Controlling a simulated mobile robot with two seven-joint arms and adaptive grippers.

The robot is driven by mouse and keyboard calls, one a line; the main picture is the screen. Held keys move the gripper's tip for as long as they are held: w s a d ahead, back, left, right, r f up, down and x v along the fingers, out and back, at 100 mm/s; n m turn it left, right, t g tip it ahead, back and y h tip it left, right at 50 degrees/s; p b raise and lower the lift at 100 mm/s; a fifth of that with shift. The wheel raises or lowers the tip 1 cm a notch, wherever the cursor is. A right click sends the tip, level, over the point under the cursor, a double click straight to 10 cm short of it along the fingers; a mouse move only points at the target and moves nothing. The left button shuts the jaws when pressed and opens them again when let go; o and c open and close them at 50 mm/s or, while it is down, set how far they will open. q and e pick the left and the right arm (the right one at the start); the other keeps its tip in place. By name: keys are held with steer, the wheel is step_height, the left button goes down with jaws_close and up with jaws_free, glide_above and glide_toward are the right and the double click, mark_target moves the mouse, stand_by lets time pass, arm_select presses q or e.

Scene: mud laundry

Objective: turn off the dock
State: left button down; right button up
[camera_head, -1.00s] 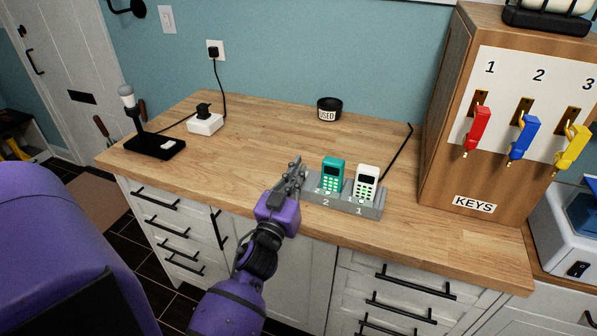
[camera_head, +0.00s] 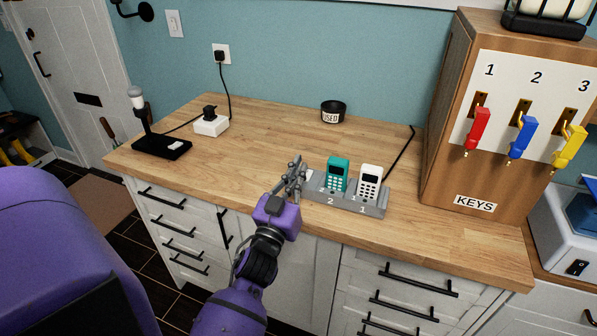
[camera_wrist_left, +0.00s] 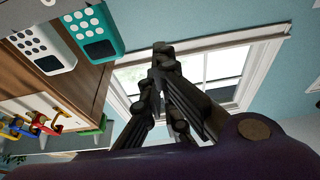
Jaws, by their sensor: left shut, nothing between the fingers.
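The grey dock (camera_head: 374,210) sits near the counter's front edge, marked 2 and 1. A teal handset (camera_head: 337,174) stands in slot 2 and a white handset (camera_head: 369,184) in slot 1. A small pale patch shows at the dock's left end, partly hidden by my gripper. My left gripper (camera_head: 294,174) is shut and empty, right beside that end; I cannot tell whether it touches. In the left wrist view the gripper (camera_wrist_left: 160,52) points up, with the white handset (camera_wrist_left: 40,45) and teal handset (camera_wrist_left: 93,30) at upper left. My right gripper is not in view.
A black cable (camera_head: 399,152) runs behind the dock. A wooden key cabinet (camera_head: 440,150) stands to the right with red, blue and yellow keys. A black cup (camera_head: 333,112), a white power adapter (camera_head: 211,124) and a black stand (camera_head: 162,147) are farther back. The middle counter is clear.

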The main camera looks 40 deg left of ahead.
arm_select(q)
steer(key=s+f, duration=0.3)
steer(key=shift+s+d+f+b, duration=0.15)
steer(key=shift+d+f+b, duration=0.15)
steer(key=shift+d+b, duration=0.1)
steer(key=v, duration=0.2)
steer(key=shift+s+d+b, duration=0.1)
steer(key=shift+s+b, duration=0.2)
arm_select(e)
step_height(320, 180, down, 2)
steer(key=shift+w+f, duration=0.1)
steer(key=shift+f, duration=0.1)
